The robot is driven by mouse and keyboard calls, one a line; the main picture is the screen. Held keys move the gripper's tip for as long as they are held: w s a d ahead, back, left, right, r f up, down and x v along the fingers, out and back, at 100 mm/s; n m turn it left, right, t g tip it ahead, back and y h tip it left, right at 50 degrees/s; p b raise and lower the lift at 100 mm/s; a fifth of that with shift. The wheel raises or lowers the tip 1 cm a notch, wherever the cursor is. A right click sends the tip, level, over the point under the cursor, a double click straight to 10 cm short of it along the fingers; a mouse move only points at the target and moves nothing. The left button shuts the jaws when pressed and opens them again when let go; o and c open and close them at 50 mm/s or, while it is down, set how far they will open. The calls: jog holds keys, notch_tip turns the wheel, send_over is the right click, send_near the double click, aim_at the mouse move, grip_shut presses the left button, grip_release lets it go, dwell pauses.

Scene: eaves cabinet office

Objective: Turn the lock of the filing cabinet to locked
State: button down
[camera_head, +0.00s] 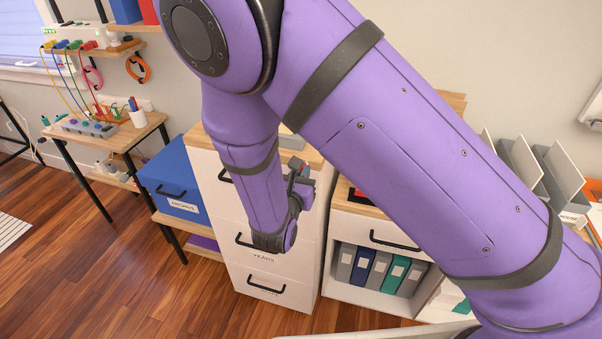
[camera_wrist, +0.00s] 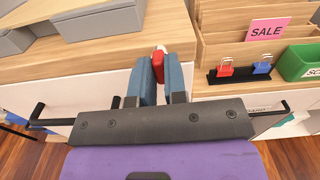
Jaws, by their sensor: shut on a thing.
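The filing cabinet (camera_head: 272,232) is white with a wooden top and several drawers with black bar handles. It stands behind my arm in the head view, and its wooden top (camera_wrist: 95,62) fills the left of the wrist view. My gripper (camera_wrist: 159,68) is at the cabinet's front upper edge, near its right side. Its blue fingers are closed on a small red piece (camera_wrist: 158,62), which seems to be the lock's turning part. The lock's face and its marks are hidden by the fingers. In the head view my gripper (camera_head: 299,172) is partly covered by my wrist.
A low white cabinet (camera_head: 378,232) with binders stands close on the right. A blue box (camera_head: 172,185) is left.

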jog(key=shift+a+f+n, duration=0.1)
jog(key=shift+n, duration=4.25)
jog(key=shift+a+f+n, duration=0.1)
jog(key=shift+n, duration=4.25)
jog(key=c, duration=1.2)
grip_release()
jog(key=shift+o, duration=0.2)
jog(key=v, duration=1)
jog(key=shift+s, duration=0.35)
jog(key=shift+a+r, duration=0.1)
